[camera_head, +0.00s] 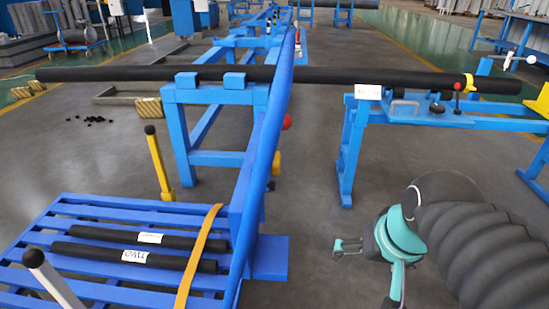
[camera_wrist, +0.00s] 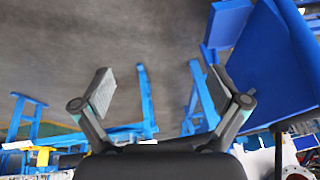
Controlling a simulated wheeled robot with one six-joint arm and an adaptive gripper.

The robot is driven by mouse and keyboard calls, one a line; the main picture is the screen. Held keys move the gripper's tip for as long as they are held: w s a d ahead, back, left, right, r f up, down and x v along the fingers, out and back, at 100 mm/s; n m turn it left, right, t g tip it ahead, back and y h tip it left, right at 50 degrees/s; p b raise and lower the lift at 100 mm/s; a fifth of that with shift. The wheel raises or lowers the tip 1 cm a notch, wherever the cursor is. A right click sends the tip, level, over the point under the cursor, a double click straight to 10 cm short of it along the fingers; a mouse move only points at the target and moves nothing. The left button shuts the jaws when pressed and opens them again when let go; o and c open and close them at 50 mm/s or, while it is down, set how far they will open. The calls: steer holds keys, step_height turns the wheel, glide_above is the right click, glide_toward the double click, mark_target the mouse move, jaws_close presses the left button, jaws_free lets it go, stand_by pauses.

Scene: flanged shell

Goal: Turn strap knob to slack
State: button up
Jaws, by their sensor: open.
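An orange strap (camera_head: 200,258) runs over the blue slatted rack (camera_head: 88,205) at the lower left and crosses two labelled black bars (camera_head: 135,253). A red round knob (camera_head: 287,122) and a yellow-orange knob (camera_head: 277,163) show at the right side of the blue upright beam; I cannot tell which of them, if either, is the strap knob. My gripper (camera_head: 368,275) is open and empty over the floor, right of the rack and apart from both knobs. In the wrist view, my gripper's fingers (camera_wrist: 160,85) are spread with nothing between them.
A long black tube (camera_head: 330,76) lies across the blue stands. A blue bench (camera_head: 440,112) with a red-topped lever (camera_head: 457,92) stands at the right.

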steer(key=w+a+m+g+y+b, duration=0.1)
steer(key=w+a+m+g+y, duration=0.15)
steer(key=w, duration=0.25)
steer(key=w+a+m+g+y, duration=0.1)
steer(key=w+a+m+y, duration=0.15)
steer(key=w+m, duration=0.2)
steer(key=m+y+b, duration=0.2)
steer(key=m+y, duration=1)
glide_toward(275, 163)
steer(key=w+d+f, duration=0.2)
steer(key=w+d, duration=0.1)
steer(key=d, duration=0.1)
steer(key=a, duration=0.7)
steer(key=a+b, duration=0.1)
steer(key=a, duration=0.6)
steer(key=shift+w+r, duration=0.1)
steer(key=shift+w, duration=0.1)
steer(key=shift+c, duration=0.2)
steer(key=c, duration=1.1)
